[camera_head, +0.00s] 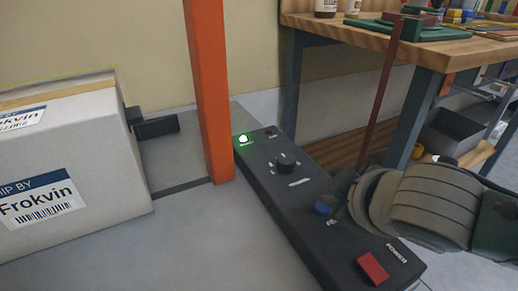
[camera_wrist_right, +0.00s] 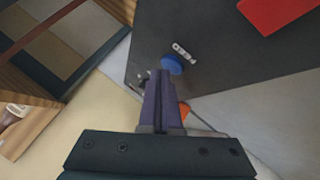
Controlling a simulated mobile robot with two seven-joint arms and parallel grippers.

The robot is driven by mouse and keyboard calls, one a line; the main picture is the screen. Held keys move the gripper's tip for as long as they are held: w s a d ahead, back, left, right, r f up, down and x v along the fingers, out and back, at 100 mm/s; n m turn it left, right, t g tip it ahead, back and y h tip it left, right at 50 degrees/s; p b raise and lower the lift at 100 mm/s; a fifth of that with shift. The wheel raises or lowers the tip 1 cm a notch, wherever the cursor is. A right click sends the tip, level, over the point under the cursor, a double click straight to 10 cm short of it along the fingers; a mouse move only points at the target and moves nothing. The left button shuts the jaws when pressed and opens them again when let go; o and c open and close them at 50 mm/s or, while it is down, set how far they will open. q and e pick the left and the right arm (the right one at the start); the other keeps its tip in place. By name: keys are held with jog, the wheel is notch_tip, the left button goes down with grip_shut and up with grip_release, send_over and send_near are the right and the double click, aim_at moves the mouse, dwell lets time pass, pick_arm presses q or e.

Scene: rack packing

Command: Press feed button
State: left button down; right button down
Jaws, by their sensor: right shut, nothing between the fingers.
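A dark control panel (camera_head: 300,205) runs diagonally across the head view. Near its front part is a round blue button (camera_head: 324,207), partly beside my right gripper. The blue button (camera_wrist_right: 172,64) also shows in the right wrist view, with a small white label next to it, too small to read. My right gripper (camera_wrist_right: 162,76) is shut and empty, its fingertips right at the button's edge; I cannot tell whether they touch it. In the head view my right gripper (camera_head: 338,205) comes in from the right, its tips mostly hidden. My left gripper is not in view.
The panel also has a lit green light (camera_head: 243,139), a black knob (camera_head: 286,161) and a red power switch (camera_head: 373,268). An orange post (camera_head: 208,90) stands beside its far end. A white box (camera_head: 95,160) is at left, a wooden workbench (camera_head: 430,52) at upper right.

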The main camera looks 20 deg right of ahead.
aim_at(328, 211)
jog(key=shift+f, duration=0.45)
dwell(0.6)
jog(key=shift+r, duration=0.1)
jog(key=shift+r+p, duration=0.8)
jog(key=shift+p, duration=0.1)
notch_tip(328, 211, up, 5)
jog(key=p, duration=0.5)
jog(key=shift+p, duration=0.35)
dwell(0.4)
